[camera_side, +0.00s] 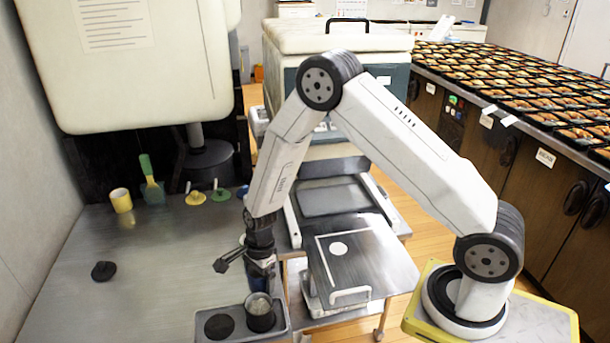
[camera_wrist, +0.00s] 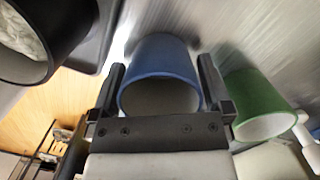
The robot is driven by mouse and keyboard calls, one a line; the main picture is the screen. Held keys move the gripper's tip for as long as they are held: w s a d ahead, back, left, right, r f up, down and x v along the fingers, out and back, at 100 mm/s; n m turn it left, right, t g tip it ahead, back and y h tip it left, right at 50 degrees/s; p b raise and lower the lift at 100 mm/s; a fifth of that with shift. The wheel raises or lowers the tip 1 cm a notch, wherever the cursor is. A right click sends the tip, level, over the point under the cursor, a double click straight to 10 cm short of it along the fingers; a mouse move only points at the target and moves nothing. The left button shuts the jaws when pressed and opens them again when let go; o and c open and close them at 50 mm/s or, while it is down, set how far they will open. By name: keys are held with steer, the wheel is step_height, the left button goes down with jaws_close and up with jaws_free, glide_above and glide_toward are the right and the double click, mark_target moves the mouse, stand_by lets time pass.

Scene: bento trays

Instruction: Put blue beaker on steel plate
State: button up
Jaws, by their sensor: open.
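The blue beaker (camera_wrist: 160,62) shows in the wrist view with its open mouth toward the camera. My gripper (camera_wrist: 161,75) is open, with one finger on each side of the beaker; I cannot tell whether either finger touches it. A flat steel plate (camera_side: 372,262) with a white round spot and a handle is right of my gripper, apparently the task's plate.
A green beaker (camera_wrist: 258,106) stands close right of the blue one in the wrist view. A dark cup with pale contents (camera_side: 260,313) stands in a small tray (camera_side: 240,331) close to my gripper. A yellow mug (camera_side: 121,200) is farther back. The bench's left middle is mostly clear.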

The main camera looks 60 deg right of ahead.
stand_by(0.4)
steer(key=c, duration=1.1)
steer(key=shift+r, duration=0.15)
steer(key=shift+r, duration=0.85)
steer(key=s+r, duration=1.1)
steer(key=s, duration=0.3)
steer(key=shift+d, duration=0.4)
